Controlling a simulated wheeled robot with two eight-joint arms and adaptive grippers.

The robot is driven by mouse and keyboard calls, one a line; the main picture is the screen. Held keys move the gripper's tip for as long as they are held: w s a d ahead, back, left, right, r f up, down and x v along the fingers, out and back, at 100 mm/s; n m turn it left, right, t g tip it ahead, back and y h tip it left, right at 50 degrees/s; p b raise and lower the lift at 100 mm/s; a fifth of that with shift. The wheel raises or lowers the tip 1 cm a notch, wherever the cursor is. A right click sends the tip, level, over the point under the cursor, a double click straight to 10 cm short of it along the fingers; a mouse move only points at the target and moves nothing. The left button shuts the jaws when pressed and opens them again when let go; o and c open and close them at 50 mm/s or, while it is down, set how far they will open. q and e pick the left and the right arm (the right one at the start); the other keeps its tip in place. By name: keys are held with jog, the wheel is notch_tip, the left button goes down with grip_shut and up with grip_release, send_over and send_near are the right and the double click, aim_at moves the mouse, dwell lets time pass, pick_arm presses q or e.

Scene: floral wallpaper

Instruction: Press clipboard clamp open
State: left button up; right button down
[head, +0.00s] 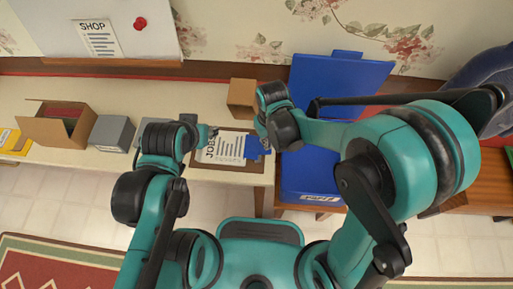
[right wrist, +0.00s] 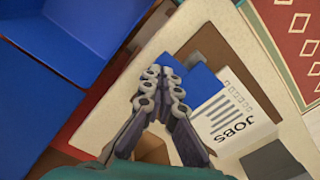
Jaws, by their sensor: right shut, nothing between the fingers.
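The clipboard (head: 243,167) is a brown board lying on the pale table, with a white sheet (head: 226,147) headed JOBS. Its blue clamp (head: 253,148) is at the board's right end. In the right wrist view the blue clamp (right wrist: 203,84) sits beside the JOBS sheet (right wrist: 228,110). My right gripper (head: 263,138) is over the clamp's end of the board, shut and empty. In the right wrist view its fingertips (right wrist: 162,68) are just beside the clamp; I cannot tell if they touch. My left gripper (head: 211,133) is at the sheet's left edge; its fingers are too small to read.
A blue open bin (head: 340,85) stands right of the clipboard. A small cardboard box (head: 242,93) is behind it. An open carton (head: 45,128) and a grey box (head: 111,133) stand at the left.

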jog(key=shift+f, duration=0.3)
jog(key=shift+r+p, duration=2.6)
jog(key=shift+r, duration=1)
jog(key=shift+d+r, duration=0.15)
jog(key=shift+d, duration=0.1)
jog(key=s+d+r+m+t+b, duration=0.1)
jog(key=s+d+r+m+t, duration=0.1)
jog(key=d+r, duration=0.3)
jog(key=s+d+r+m+t+b, duration=0.1)
jog(key=s+d+r+m+t, duration=0.2)
jog(key=d, duration=0.9)
notch_tip(320, 180, up, 3)
jog(key=shift+d+f+m+t, duration=0.15)
jog(key=shift+m+t, duration=0.35)
jog(key=shift+t, duration=0.6)
